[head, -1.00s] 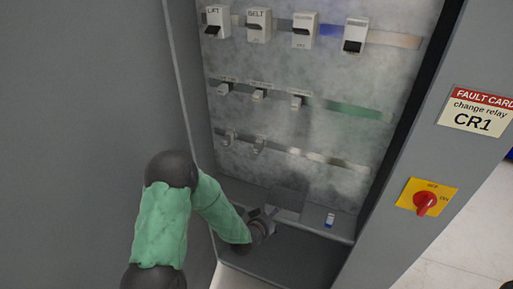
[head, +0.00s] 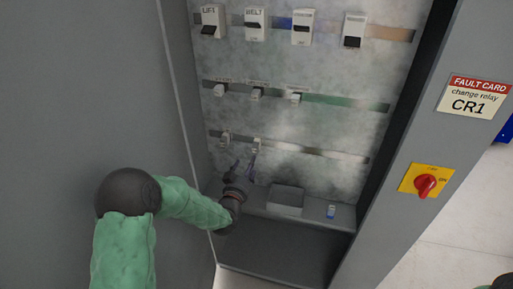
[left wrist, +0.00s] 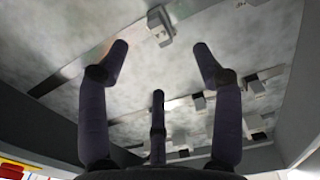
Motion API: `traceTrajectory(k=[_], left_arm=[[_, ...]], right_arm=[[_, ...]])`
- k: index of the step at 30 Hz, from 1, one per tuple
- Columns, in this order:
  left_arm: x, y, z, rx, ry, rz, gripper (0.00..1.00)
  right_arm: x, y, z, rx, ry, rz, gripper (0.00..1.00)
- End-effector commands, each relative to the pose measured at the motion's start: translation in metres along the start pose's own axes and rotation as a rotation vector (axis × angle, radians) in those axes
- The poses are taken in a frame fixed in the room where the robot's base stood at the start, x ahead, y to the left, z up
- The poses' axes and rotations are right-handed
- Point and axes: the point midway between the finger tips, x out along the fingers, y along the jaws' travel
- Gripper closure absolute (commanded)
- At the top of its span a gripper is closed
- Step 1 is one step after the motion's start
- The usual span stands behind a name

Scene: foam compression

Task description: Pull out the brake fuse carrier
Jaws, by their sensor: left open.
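Small white carriers sit on the cabinet's rails. The middle rail holds a left (head: 220,90), a centre (head: 256,93) and a right one (head: 294,97). The bottom rail holds a left (head: 225,138) and a right one (head: 256,143). Their labels are too small to read, so I cannot tell which is the brake fuse carrier. My left gripper (head: 244,163) is open and empty, just below the bottom rail's carriers. In the left wrist view its dark fingers (left wrist: 160,50) are spread, with a pale carrier (left wrist: 160,26) beyond them, apart from the tips. My right gripper is not in view.
Larger switches, including LIFT (head: 212,21) and BELT (head: 255,23), line the top rail. A grey box (head: 286,199) and a small blue-white item (head: 331,211) are on the cabinet's ledge. A red rotary switch (head: 426,185) and fault card (head: 474,98) are on the right frame.

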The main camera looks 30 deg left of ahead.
Motion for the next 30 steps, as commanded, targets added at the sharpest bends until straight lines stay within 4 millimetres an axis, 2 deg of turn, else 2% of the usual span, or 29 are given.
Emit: traceTrajectory(k=[8,19,24,30], left_arm=[[0.009,0.0,-0.001,0.0,0.0,0.0,0.34],[0.053,0.001,0.0,-0.001,0.0,0.001,0.34],[0.072,0.001,0.003,-0.001,0.001,0.001,0.34],[0.086,0.0,0.002,-0.001,-0.001,0.0,0.34]], right_arm=[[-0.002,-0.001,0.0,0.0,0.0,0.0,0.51],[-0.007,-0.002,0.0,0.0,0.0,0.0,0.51],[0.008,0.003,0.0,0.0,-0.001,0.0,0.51],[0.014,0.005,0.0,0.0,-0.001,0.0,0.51]])
